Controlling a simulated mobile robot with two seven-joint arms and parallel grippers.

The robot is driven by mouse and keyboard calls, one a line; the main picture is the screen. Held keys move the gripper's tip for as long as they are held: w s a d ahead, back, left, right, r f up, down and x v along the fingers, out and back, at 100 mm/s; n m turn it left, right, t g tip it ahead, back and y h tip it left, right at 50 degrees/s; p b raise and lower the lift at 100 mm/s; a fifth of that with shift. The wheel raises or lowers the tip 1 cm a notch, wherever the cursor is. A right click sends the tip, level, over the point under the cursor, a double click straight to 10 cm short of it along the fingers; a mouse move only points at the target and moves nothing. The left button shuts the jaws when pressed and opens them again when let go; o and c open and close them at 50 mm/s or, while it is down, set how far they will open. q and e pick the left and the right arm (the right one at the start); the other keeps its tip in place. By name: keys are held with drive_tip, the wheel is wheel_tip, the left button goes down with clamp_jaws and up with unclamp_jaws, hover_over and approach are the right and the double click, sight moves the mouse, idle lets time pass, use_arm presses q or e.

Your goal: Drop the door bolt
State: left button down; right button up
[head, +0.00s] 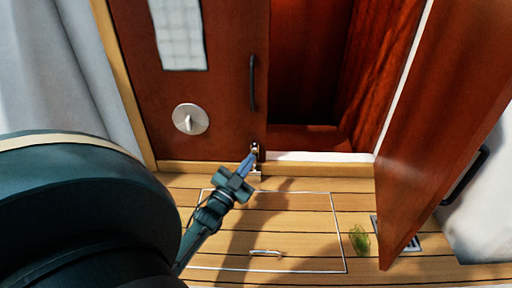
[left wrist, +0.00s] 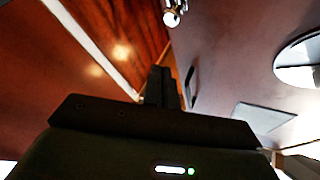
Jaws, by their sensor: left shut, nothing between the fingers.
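The door bolt (head: 255,149) is a small metal fitting at the bottom right corner of the left red-brown door (head: 215,105), just above the sill. It also shows at the top of the left wrist view (left wrist: 174,14) as a shiny metal piece. My left gripper (head: 247,162) is shut and empty, with its tips close beside the bolt in the head view. I cannot tell whether they touch it. In the left wrist view the closed fingers (left wrist: 161,86) point up the picture, below the bolt. My right gripper is not in view.
The right door (head: 448,120) stands swung open, with a dark opening between the doors. The left door carries a black handle (head: 252,83) and a round latch plate (head: 190,119). The plank floor has a hatch with a ring (head: 265,253), a green object (head: 359,240) and a drain (head: 410,244).

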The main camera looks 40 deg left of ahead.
use_arm(q)
drive_tip(key=shift+v, duration=1.7)
drive_tip(key=shift+r, duration=0.1)
